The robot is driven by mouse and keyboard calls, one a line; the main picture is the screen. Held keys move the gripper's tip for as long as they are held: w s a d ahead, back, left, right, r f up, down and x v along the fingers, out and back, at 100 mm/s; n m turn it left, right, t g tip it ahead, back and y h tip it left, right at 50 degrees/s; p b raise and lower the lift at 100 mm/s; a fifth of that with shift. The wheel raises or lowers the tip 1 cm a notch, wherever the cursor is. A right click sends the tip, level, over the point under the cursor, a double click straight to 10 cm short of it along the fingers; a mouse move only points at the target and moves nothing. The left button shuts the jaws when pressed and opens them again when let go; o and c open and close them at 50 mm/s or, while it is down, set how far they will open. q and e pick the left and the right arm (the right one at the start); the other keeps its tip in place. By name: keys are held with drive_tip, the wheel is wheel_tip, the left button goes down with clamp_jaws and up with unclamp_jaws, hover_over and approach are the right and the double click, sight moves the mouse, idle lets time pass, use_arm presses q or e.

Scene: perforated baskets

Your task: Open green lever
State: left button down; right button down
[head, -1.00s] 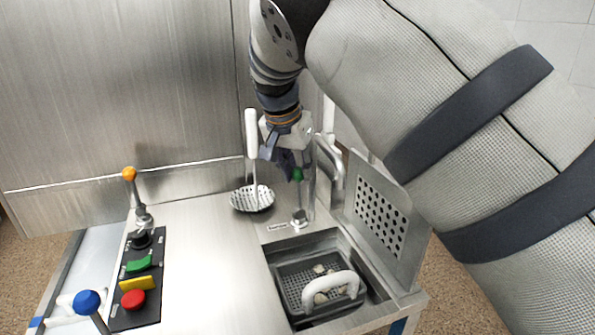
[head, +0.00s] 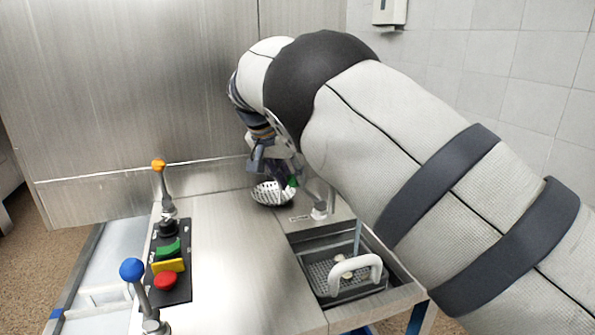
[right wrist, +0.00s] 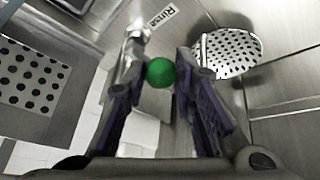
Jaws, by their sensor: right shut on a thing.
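The green lever has a round green knob (head: 292,183) on a stem above a small metal base (head: 319,211), behind the sink. The lever leans left, toward the skimmer. My right gripper (head: 281,177) is shut on the green lever at its knob. In the right wrist view the green knob (right wrist: 160,72) sits between the two fingers of my right gripper (right wrist: 160,90). My right arm covers part of the area behind the sink. My left gripper is not in view.
A perforated skimmer (head: 270,195) is close beside the right gripper. A basket with a white handle (head: 352,266) sits in the sink, a thin bluish vertical streak above it. Orange-knobbed (head: 159,166) and blue-knobbed (head: 131,270) levers and a button panel (head: 170,262) are left. The middle counter is clear.

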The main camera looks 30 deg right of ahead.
drive_tip(key=a+f, duration=0.2)
drive_tip(key=f, duration=0.1)
drive_tip(key=shift+w+b, duration=0.3)
drive_tip(key=shift+b, duration=0.1)
drive_tip(key=shift+a+f, duration=0.15)
drive_tip(key=shift+a, duration=0.05)
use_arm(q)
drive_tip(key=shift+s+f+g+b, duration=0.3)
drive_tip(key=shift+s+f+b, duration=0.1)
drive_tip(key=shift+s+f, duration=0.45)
use_arm(e)
drive_tip(key=shift+w+a+f+h, duration=0.1)
drive_tip(key=shift+a+f+h, duration=0.25)
drive_tip(key=shift+h, duration=0.25)
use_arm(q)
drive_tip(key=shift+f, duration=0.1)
use_arm(e)
drive_tip(key=c, duration=1.3)
unclamp_jaws()
drive_tip(key=shift+w, duration=0.15)
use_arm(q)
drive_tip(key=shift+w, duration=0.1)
use_arm(e)
drive_tip(key=shift+r, duration=0.1)
drive_tip(key=v, duration=1.2)
drive_tip(key=shift+a, duration=0.1)
